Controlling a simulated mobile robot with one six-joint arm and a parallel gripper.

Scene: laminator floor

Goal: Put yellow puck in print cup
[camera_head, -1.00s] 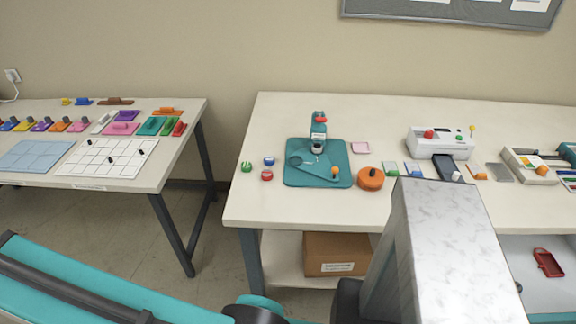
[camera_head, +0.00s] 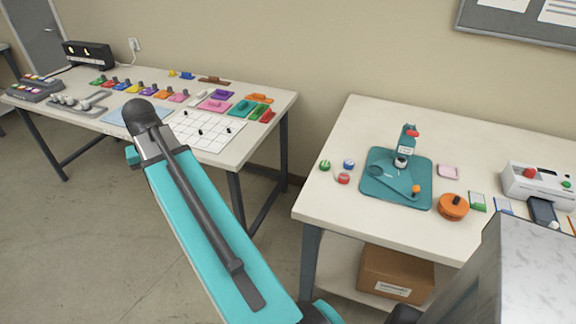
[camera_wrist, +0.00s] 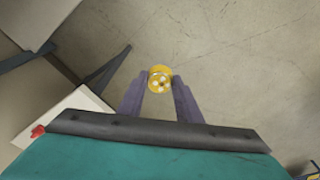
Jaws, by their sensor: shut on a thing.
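My gripper (camera_wrist: 160,82) is in the wrist view, its two purple-grey fingers closed on the sides of the yellow puck (camera_wrist: 160,73). The puck is round, with pale spots on its face, and is held over bare floor. The gripper and this puck do not show in the head view, where only my teal arm is seen. I cannot tell which thing is the print cup. A teal press (camera_head: 406,145) stands on a teal mat (camera_head: 378,190) on the right table.
Green (camera_head: 325,165), blue (camera_head: 348,165) and red (camera_head: 344,178) pucks lie beside the mat, and an orange round tool (camera_head: 453,207) at its right. The left table (camera_head: 222,158) holds colored blocks, a white grid board and grey trays. Floor lies between the tables.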

